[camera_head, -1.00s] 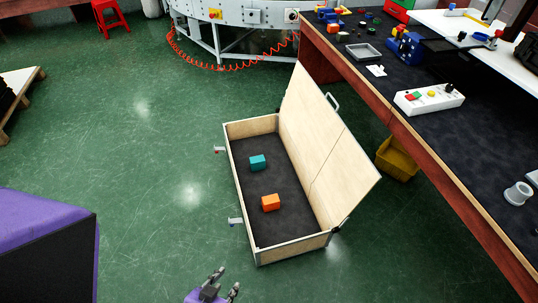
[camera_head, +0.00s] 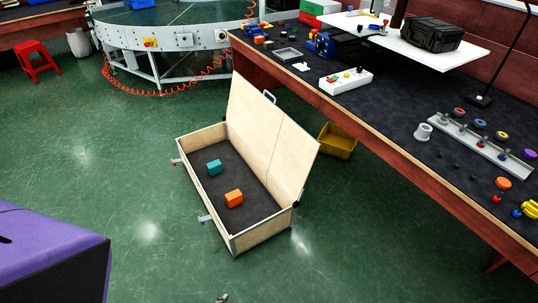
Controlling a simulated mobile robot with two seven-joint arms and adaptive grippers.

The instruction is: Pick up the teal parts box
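The teal parts box (camera_head: 214,167) is a small block lying on the dark floor of an open wooden case (camera_head: 262,240). An orange block (camera_head: 234,198) lies near it, closer to me, in the same case. A small tip of one of my grippers (camera_head: 223,298) shows at the bottom edge, on the near side of the case and well apart from the teal box. The rest of that gripper is out of frame. I cannot tell which arm it belongs to or whether it is open. No other gripper shows.
The case's raised lid (camera_head: 270,135) stands along its right side. A long workbench (camera_head: 400,140) with tools runs along the right, with a yellow bin (camera_head: 337,141) below it. The curved conveyor (camera_head: 160,40) and a red stool (camera_head: 37,62) are behind. Green floor is clear left of the case.

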